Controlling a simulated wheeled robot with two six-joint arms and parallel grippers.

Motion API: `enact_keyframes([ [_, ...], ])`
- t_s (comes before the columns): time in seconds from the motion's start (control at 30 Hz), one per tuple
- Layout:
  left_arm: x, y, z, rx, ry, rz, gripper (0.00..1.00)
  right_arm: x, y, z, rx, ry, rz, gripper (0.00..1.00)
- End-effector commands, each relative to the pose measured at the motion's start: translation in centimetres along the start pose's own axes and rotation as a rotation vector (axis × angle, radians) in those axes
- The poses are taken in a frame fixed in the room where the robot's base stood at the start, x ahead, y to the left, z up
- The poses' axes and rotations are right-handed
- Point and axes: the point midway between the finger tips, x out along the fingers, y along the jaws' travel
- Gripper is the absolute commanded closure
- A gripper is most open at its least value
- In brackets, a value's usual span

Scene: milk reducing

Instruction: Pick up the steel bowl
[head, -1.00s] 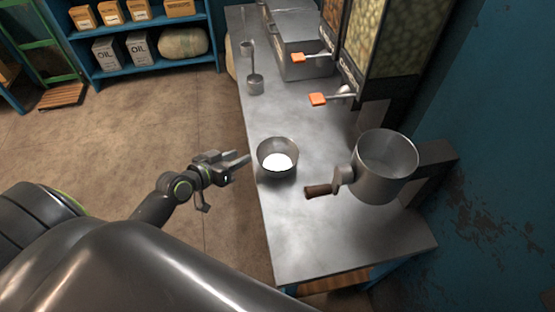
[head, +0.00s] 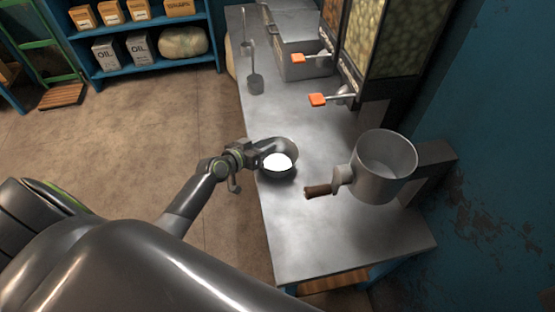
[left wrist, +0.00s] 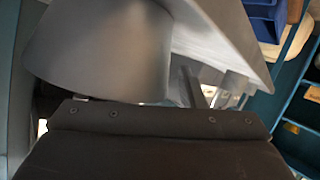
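The steel bowl (head: 288,148) stands on the metal counter near its left edge, with white contents showing inside. My left gripper (head: 258,152) is at the bowl's left side, and its front part overlaps the bowl in the head view. In the left wrist view the bowl (left wrist: 100,50) fills the upper left, close in front of the gripper. A finger (left wrist: 190,88) shows beside its right side. The contact between fingers and bowl is hidden, so I cannot tell whether they grip it. My right gripper is not in view.
A steel pot (head: 382,170) with a wooden-handled crank (head: 322,190) stands right of the bowl. Ladles (head: 256,84) and a metal box (head: 300,50) are farther back. Dispensers with orange levers (head: 318,99) line the wall side. The counter's front (head: 330,235) is clear.

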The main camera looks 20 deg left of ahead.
Motion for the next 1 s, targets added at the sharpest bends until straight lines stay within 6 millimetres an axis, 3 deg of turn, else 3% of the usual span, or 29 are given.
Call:
enact_keyframes([
  [0.23, 0.1, 0.0, 0.0, 0.000, 0.000, 0.000, 0.65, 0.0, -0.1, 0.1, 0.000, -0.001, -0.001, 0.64],
  [0.5, 0.1, 0.0, 0.0, 0.000, 0.000, 0.000, 1.00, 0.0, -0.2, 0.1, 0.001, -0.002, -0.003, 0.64],
  [0.83, 0.0, 0.0, -0.1, 0.001, 0.000, 0.000, 1.00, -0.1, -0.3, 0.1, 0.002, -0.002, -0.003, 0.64],
  [1.0, -0.8, 0.6, -2.0, 0.004, 0.002, 0.001, 1.00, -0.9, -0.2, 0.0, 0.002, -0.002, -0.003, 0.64],
])
